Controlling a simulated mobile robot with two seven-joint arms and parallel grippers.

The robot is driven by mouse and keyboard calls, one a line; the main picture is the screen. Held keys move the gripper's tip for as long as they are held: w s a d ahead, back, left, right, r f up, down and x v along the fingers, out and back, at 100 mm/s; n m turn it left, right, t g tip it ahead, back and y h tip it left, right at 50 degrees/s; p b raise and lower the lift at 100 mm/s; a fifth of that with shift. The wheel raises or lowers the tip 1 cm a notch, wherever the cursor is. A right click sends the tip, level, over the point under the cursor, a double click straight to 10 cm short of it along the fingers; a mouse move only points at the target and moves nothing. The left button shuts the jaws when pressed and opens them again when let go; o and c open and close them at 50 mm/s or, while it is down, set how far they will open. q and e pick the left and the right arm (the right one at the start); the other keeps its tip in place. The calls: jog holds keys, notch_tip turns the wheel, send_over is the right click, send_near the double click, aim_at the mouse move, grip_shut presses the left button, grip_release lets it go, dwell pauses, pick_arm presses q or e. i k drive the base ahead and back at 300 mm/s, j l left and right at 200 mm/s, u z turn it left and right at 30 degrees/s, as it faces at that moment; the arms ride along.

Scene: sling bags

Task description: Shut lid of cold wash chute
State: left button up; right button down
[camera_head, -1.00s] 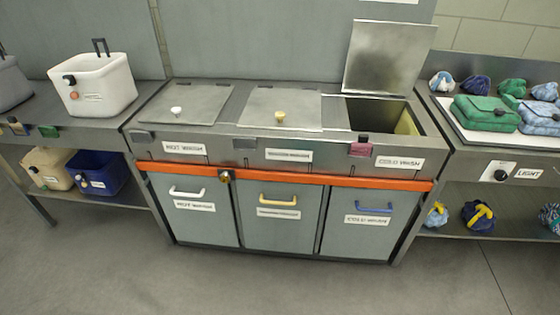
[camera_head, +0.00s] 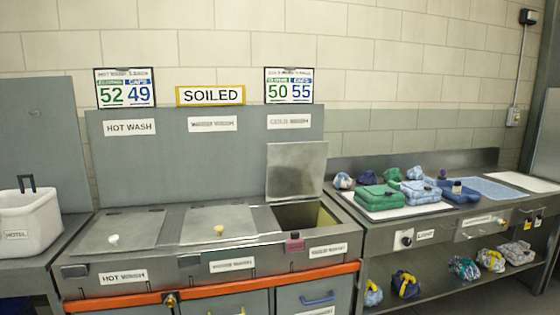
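The cold wash chute (camera_head: 297,216) is the right-hand opening of the three-bay metal unit. Its lid (camera_head: 297,170) stands raised and upright at the back edge of the opening. The chute's yellow inner wall shows at the right of the opening. A small dark pink piece (camera_head: 294,244) sits on the front rim of this bay. The cold wash label (camera_head: 328,250) is on the front panel. Neither of my grippers is in view.
The hot wash lid (camera_head: 117,233) and the middle lid (camera_head: 220,224) lie shut. An orange rail (camera_head: 210,290) runs along the front. A white bin (camera_head: 30,218) stands left. Folded green bags (camera_head: 380,197) lie on the right counter.

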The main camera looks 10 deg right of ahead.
aim_at(295, 170)
jog(key=i+j, duration=0.15)
jog(key=i, duration=0.4)
jog(key=i+j+z, duration=0.1)
jog(key=i, duration=0.45)
